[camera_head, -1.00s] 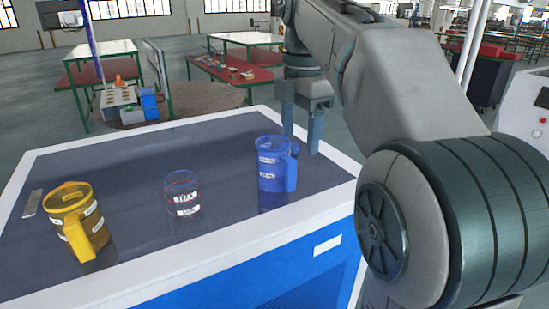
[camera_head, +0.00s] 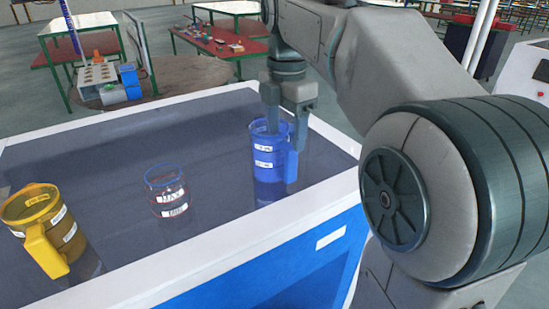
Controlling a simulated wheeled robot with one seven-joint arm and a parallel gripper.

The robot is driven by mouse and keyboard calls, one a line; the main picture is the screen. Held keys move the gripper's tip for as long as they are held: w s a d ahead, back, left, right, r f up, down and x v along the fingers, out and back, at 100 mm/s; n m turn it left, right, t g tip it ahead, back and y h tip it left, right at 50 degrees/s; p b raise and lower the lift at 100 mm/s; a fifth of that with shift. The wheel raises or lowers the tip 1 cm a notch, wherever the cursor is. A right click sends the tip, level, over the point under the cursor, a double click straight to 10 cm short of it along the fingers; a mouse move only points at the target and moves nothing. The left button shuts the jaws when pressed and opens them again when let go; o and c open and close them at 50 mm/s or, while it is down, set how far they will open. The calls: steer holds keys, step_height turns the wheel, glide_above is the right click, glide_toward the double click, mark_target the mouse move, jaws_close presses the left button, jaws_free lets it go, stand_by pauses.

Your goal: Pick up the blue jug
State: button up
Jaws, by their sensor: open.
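The blue jug (camera_head: 267,160) stands upright on the dark top of the blue and white cabinet (camera_head: 110,150), near its right end. It has white labels and its handle points right. My gripper (camera_head: 286,138) points down at the jug with its jaws open. One finger is at the jug's rim and seems to reach inside the opening. The other finger is at the right, by the handle side. Whether either finger touches the jug, I cannot tell.
A clear beaker (camera_head: 167,190) with a blue rim stands left of the jug. A yellow jug (camera_head: 45,225) stands at the far left. The surface behind them is clear. Tables (camera_head: 85,35) stand in the background.

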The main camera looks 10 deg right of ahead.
mark_target(287, 145)
steer(key=shift+s+d+f, duration=0.1)
steer(key=shift+d+f, duration=0.05)
steer(key=shift+f, duration=2.8)
jaws_close()
